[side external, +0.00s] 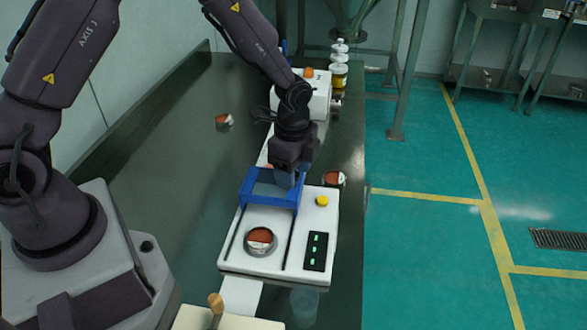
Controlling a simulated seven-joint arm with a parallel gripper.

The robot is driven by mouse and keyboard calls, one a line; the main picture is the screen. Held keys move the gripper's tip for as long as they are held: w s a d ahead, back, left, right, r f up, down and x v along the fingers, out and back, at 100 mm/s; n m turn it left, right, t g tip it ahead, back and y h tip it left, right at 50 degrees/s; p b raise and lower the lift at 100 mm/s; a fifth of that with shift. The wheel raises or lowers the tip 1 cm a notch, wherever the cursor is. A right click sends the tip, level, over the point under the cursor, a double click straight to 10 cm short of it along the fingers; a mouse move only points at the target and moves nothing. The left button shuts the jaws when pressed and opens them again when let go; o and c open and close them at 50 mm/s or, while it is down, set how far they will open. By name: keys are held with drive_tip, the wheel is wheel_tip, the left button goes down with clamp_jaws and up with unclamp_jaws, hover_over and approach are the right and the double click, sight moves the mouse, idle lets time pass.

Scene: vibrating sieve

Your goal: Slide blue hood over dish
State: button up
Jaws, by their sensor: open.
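The blue hood (257,202) is a blue frame with a pale clear panel, standing at the far end of the white machine (249,255). The dish (261,241) is a round metal dish with reddish-brown contents, on the near part of the machine top, between two dark rails. It is uncovered, and the hood stands behind it, apart from it. My gripper (289,180) points down at the hood's far right part and is open. Its fingertips are partly hidden, so I cannot tell whether they touch the hood.
The machine has a yellow button (322,201) and a dark panel with green lights (316,251). Similar dishes sit on the dark table at the far left (224,120) and right of the hood (334,179). White-capped bottles (340,67) stand at the back. A clear cup (304,303) is in front.

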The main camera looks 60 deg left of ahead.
drive_tip(key=shift+c, duration=0.3)
clamp_jaws()
drive_tip(key=s+d, duration=0.8)
drive_tip(key=shift+s+d, duration=0.3)
drive_tip(key=shift+o, duration=0.3)
unclamp_jaws()
wheel_tip(320, 180, up, 13)
